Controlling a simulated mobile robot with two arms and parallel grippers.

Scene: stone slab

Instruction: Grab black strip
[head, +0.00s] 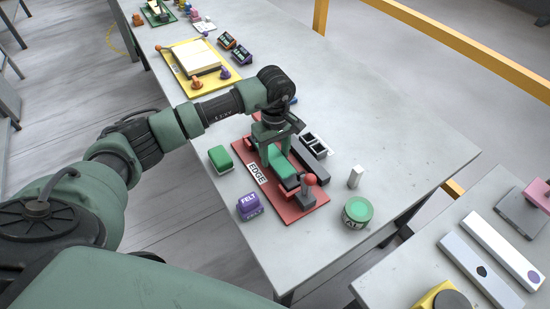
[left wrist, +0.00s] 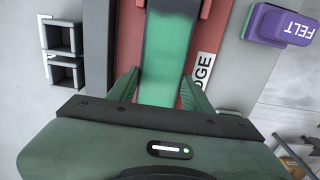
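A red board (head: 300,212) labelled EDGE lies on the grey table. On it is a long dark strip with a green section (head: 284,168), beside a red-knobbed lever (head: 309,180). My left gripper (head: 276,150) points down over the board's far part. In the left wrist view its fingers (left wrist: 160,92) are apart, one on each side of the green section (left wrist: 168,60); whether they touch it is unclear. The strip's dark part (left wrist: 167,20) shows beyond. A separate dark bar (head: 310,153) lies along the board's right side, also in the wrist view (left wrist: 97,50). My right gripper is not in view.
A black two-slot holder (head: 318,143) stands right of the dark bar. A green block (head: 220,158) and a purple FELT block (head: 249,206) stand left of the board. A white upright piece (head: 355,176) and a green-topped round tin (head: 357,212) stand right.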

